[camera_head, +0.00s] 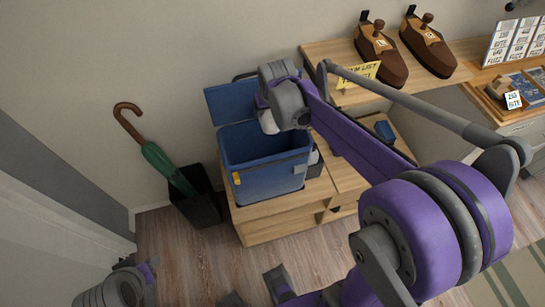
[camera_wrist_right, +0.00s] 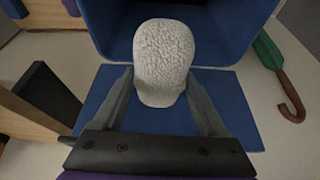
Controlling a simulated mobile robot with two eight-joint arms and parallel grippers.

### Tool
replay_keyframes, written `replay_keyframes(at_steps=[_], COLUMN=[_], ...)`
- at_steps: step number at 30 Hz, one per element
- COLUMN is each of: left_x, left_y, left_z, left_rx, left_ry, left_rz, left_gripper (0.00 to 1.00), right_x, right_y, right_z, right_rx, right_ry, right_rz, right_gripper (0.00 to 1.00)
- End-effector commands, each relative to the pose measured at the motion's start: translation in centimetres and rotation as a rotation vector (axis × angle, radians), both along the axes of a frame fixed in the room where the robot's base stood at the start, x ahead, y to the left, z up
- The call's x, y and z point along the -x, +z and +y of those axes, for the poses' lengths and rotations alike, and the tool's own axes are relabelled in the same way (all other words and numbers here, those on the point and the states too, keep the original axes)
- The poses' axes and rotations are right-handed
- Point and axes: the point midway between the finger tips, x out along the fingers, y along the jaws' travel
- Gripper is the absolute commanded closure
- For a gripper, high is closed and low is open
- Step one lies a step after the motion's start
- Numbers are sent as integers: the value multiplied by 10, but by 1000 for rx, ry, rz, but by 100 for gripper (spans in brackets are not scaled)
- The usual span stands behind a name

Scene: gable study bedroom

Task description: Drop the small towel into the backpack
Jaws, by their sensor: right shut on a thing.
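The small towel (camera_wrist_right: 165,60) is a white, fluffy roll, held between the fingers of my right gripper (camera_wrist_right: 160,84) in the right wrist view. In the head view only a little of the towel (camera_head: 268,122) shows below my right gripper's grey wrist. The backpack (camera_head: 262,185) is blue and open at the top, with its flap (camera_head: 230,101) raised behind. It stands on a low wooden shelf. The towel is over the backpack's opening, apart from its floor as far as I can tell.
A green umbrella (camera_head: 160,160) leans in a black bin (camera_head: 203,207) left of the shelf (camera_head: 258,230). Wooden shoe-like objects (camera_head: 376,50) and a yellow note (camera_head: 356,76) are on the upper shelf. A small blue object (camera_head: 384,130) lies lower right. Floor in front is mostly clear.

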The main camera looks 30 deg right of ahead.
Motion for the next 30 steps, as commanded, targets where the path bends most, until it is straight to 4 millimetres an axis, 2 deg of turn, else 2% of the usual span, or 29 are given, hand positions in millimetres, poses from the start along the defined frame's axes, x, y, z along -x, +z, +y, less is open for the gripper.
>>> replay_keyframes(at_steps=[1,7,17,18,22,30], left_x=[2,4,4,4,4,4], left_y=[-9,-26,-28,-28,-28,-28], left_z=[0,0,0,0,0,0], left_rx=[0,0,0,0,0,0], left_ry=[0,0,0,0,0,0], left_rz=[3,9,10,10,10,10], left_gripper=[50,50,50,50,50,50], right_x=[0,0,0,0,0,0], right_y=[-10,-32,-35,-35,-35,-34], right_z=[0,0,0,0,0,0], right_rx=[0,0,0,0,0,0], right_ry=[0,0,0,0,0,0], right_rz=[1,0,-1,-1,0,0], right_gripper=[84,84,84,24,0,0])
